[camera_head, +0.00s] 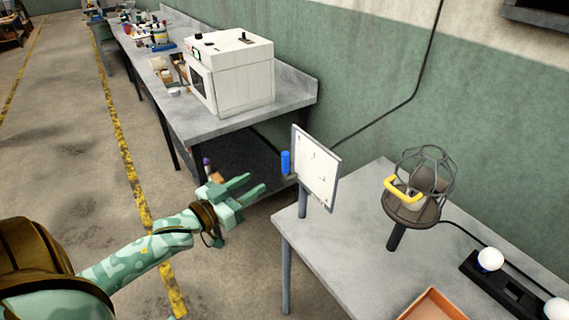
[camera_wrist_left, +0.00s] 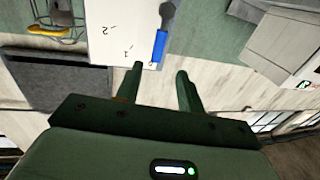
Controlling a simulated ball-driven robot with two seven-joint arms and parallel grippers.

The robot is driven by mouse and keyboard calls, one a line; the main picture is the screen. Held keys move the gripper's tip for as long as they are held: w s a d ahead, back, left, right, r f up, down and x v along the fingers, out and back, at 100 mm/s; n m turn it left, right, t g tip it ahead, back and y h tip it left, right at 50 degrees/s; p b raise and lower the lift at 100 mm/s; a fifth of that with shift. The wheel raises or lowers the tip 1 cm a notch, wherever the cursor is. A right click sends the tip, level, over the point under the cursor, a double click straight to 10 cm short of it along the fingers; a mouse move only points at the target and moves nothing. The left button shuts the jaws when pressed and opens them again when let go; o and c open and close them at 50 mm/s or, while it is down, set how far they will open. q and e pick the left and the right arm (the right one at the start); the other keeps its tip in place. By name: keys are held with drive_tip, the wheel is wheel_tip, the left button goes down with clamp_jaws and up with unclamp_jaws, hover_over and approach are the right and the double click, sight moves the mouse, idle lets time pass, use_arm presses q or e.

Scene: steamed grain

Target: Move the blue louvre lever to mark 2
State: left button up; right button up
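The blue louvre lever (camera_head: 285,162) stands upright at the left edge of a white panel (camera_head: 315,172) mounted at the table's near-left corner. In the left wrist view the lever (camera_wrist_left: 159,46) is just beyond my fingertips, beside the panel (camera_wrist_left: 105,30) with its small marks 1 and 2. Mark 1 (camera_wrist_left: 126,49) is the nearer of these to the lever there. My left gripper (camera_head: 256,185) is open and empty, left of the lever and a little lower, apart from it. Its two fingers (camera_wrist_left: 160,70) also show in the left wrist view. My right gripper is not in view.
A grey table (camera_head: 360,225) holds a caged lamp-like device (camera_head: 418,190) with a yellow handle, an orange tray (camera_head: 433,305) and a black strip with white bulbs. A white box machine (camera_head: 232,75) stands on the bench behind. Open floor lies left.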

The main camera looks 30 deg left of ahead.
sight(285, 163)
use_arm(q)
drive_tip(key=w, duration=0.3)
drive_tip(key=w+d+b, duration=0.1)
drive_tip(key=w, duration=0.3)
drive_tip(key=w+d, duration=0.1)
drive_tip(key=w, duration=0.3)
drive_tip(key=shift+d, duration=0.15)
drive_tip(key=shift+w+d+b, duration=0.15)
drive_tip(key=shift+w+b, duration=0.15)
drive_tip(key=shift+w, duration=0.2)
clamp_jaws()
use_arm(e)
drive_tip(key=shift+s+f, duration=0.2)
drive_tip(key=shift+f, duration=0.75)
